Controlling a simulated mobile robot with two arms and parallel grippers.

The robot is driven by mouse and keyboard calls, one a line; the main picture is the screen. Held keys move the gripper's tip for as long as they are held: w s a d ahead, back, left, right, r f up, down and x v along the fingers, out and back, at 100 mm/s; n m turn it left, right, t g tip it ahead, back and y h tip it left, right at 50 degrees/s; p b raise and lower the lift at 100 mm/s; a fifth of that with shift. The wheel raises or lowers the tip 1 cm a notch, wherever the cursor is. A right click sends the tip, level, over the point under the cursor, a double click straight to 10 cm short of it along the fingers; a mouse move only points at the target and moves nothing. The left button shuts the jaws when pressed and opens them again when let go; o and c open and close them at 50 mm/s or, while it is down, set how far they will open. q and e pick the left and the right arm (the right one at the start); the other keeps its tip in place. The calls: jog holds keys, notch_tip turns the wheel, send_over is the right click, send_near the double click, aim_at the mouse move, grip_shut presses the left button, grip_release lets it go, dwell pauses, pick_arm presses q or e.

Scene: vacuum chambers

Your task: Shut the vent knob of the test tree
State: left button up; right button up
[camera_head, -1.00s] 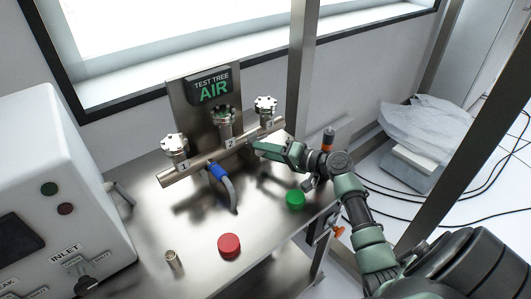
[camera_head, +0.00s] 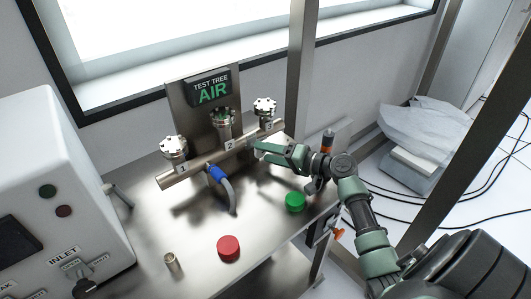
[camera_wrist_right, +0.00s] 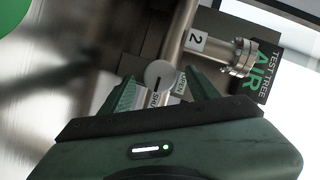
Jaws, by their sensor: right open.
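The test tree (camera_head: 200,168) is a horizontal metal pipe with capped ports numbered 1, 2 and 3, under a sign reading "TEST TREE AIR" (camera_head: 211,87). In the right wrist view the vent knob (camera_wrist_right: 159,74) is a round grey knob with a dark line on its face. My right gripper (camera_head: 256,148) is at the front of the pipe between ports 2 and 3. It is open, and its green fingers (camera_wrist_right: 160,92) lie on either side of the knob. Contact cannot be told. My left gripper is not in view.
A blue-sleeved hose (camera_head: 218,174) hangs from the pipe. A red cap (camera_head: 229,246), a green cap (camera_head: 295,201) and a small metal cylinder (camera_head: 173,262) stand on the metal bench. A white machine (camera_head: 62,190) is at left; a steel post (camera_head: 301,80) rises behind my arm.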

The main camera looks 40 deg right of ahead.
jog(key=v, duration=0.6)
jog(key=shift+s+d+r+b, duration=0.1)
jog(key=shift+s+d+b, duration=0.1)
jog(key=shift+s+b, duration=0.15)
